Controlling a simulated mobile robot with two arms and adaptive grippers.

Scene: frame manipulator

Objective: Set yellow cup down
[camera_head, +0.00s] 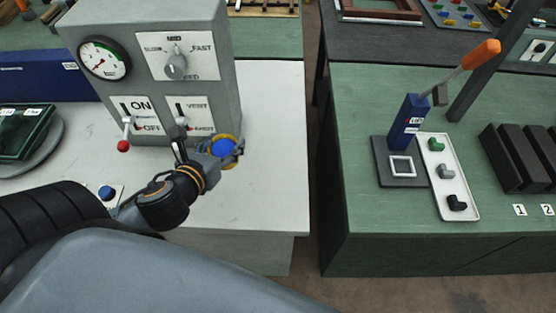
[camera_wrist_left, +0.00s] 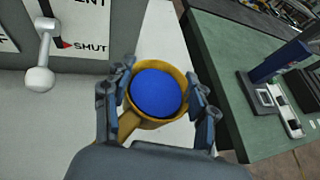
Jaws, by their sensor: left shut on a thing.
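A yellow cup (camera_head: 236,153) with a blue inside or content is held in my left gripper (camera_head: 222,148). The cup also shows in the left wrist view (camera_wrist_left: 142,121), where its opening faces the camera and its handle points to the lower left. The left gripper's fingers (camera_wrist_left: 157,98) are shut on the cup from both sides. In the head view the cup is over or on the white table (camera_head: 270,110), right of the grey control box; whether its base touches the table is hidden. My right gripper is not in view.
The grey control box (camera_head: 215,60) with gauge, knob and levers stands close left of the gripper. The white tabletop is clear to the right, up to its edge. Across a gap, a green table (camera_head: 370,215) bears a blue press (camera_head: 408,120) and a white parts tray (camera_head: 447,206).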

